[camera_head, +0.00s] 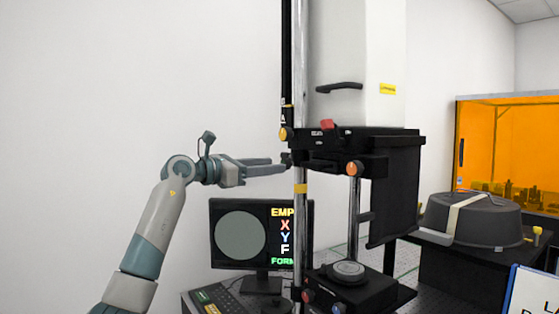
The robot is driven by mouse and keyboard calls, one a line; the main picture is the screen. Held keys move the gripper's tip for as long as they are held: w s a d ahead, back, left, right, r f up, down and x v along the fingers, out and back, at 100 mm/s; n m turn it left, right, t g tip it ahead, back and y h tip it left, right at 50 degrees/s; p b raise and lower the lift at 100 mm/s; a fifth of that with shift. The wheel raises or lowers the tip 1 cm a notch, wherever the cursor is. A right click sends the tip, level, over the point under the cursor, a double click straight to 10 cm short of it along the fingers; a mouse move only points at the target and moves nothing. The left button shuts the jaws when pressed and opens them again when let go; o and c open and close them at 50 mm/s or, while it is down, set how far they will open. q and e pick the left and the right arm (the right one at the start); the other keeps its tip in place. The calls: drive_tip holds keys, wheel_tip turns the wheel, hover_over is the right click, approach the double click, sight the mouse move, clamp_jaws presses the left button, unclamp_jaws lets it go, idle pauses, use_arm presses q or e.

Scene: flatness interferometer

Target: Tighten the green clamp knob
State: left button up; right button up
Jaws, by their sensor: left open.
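My left gripper (282,165) reaches in from the left at mid-height. Its fingers point right, are open, and appear empty. Their tips are close to a small dark knob (286,158) on the left side of the interferometer's black carriage (385,143). I cannot tell whether they touch it. No knob reads clearly as green. Another orange knob (354,168) is on the carriage's front. My right gripper is not in view.
A monitor (240,236) stands below my left arm. A round stage (347,271) sits on the black base. A red switch (327,125) is on the carriage. A dark round case (473,220) and an orange enclosure (507,150) are at right. Clear wall lies left.

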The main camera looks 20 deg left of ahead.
sight(288, 164)
use_arm(q)
drive_tip(key=shift+p+x, duration=0.6)
drive_tip(key=shift+x, duration=1.35)
drive_tip(key=c, duration=1)
